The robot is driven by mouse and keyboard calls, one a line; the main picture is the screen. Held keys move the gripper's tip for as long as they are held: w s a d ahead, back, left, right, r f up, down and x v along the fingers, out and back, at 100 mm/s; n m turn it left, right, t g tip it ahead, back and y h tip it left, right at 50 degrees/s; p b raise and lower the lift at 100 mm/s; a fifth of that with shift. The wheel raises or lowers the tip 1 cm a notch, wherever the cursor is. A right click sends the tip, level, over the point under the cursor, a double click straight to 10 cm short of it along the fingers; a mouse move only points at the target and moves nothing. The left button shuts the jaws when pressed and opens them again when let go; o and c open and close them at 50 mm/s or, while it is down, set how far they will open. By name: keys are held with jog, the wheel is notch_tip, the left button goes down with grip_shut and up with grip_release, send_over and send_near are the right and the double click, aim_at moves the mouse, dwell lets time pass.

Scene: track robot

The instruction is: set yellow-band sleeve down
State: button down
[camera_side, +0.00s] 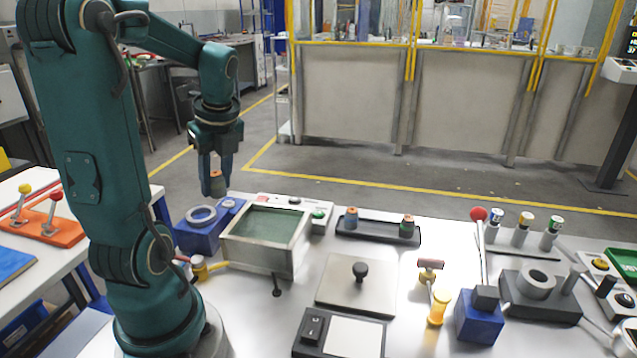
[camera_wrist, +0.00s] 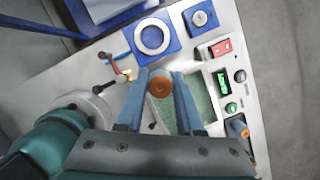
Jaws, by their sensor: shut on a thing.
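My gripper (camera_side: 215,168) points down and is shut on a small sleeve (camera_side: 217,184), held above the bench at the back left. In the wrist view my gripper (camera_wrist: 160,78) has a finger on each side of the sleeve, whose round orange-brown top (camera_wrist: 160,87) faces the camera. Its band colour cannot be made out. The held sleeve is in the air near a blue block with a grey ring (camera_side: 201,216) and an open metal box with a green inside (camera_side: 266,223). In the wrist view it overlaps that box's left edge.
A dark tray (camera_side: 378,234) holds two orange-topped pieces. A flat plate with a black knob (camera_side: 358,274) lies in front. A red-knobbed lever (camera_side: 479,214) stands at the right, near several banded cylinders in a row.

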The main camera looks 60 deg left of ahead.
jog(key=w+a+r+m+t, duration=0.25)
jog(key=w+m, duration=0.25)
jog(key=w, duration=0.3)
jog(key=m, duration=0.7)
send_over(378, 228)
jog(key=s, duration=0.1)
jog(key=shift+t+h, duration=0.4)
jog(key=shift+t, duration=0.05)
notch_tip(378, 228, down, 11)
jog(key=shift+d+r, duration=0.1)
jog(key=shift+d, duration=0.05)
jog(key=shift+w+d+f, duration=0.2)
jog(key=shift+d+f, duration=0.05)
jog(key=shift+f, duration=1.95)
jog(key=shift+f, duration=0.1)
jog(key=c, duration=0.5)
grip_release()
jog(key=shift+c, duration=0.2)
